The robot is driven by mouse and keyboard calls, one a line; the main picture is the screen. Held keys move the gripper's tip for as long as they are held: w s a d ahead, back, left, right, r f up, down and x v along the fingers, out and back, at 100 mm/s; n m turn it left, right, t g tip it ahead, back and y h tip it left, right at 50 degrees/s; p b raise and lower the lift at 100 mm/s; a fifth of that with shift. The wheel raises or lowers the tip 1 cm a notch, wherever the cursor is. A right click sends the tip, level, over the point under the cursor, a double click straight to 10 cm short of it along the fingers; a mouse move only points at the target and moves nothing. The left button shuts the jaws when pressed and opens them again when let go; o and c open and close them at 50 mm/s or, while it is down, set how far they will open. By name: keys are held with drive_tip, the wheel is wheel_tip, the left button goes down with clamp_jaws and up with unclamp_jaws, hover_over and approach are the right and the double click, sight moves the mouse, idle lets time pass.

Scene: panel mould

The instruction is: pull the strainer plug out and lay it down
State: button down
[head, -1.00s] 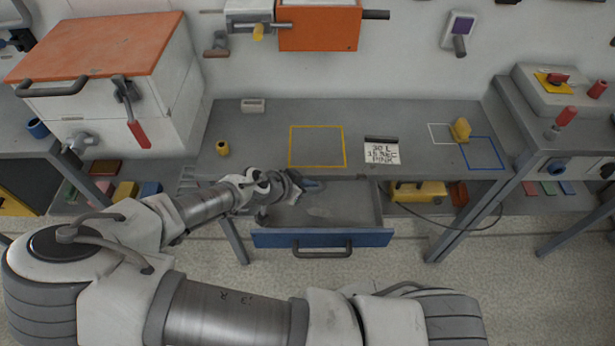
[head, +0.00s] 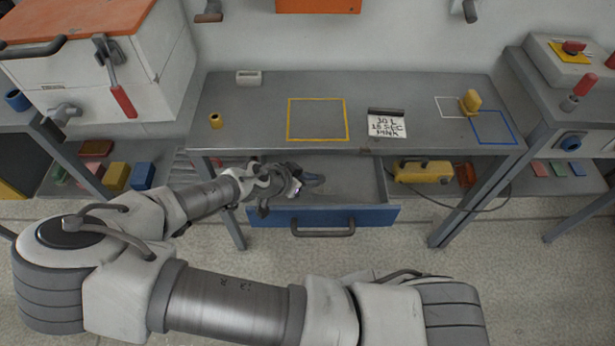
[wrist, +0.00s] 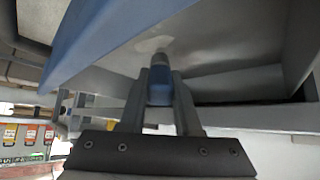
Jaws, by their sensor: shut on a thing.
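My gripper (head: 300,184) is low over the left part of an open drawer (head: 345,190) below the workbench. In the wrist view my gripper (wrist: 160,80) is shut on a short blue piece (wrist: 160,92) with a grey end. I cannot tell whether the piece touches the floor.
The bench top (head: 250,105) holds a yellow outlined square (head: 317,139), a note card (head: 387,125), a small yellow cylinder (head: 215,121) and a yellow piece (head: 470,101) near a blue outline (head: 495,143). The drawer's blue front (head: 375,216) is close to my gripper. Much bench top is clear.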

drive_tip(key=shift+f, duration=0.1)
idle(0.3)
drive_tip(key=c, duration=0.5)
unclamp_jaws()
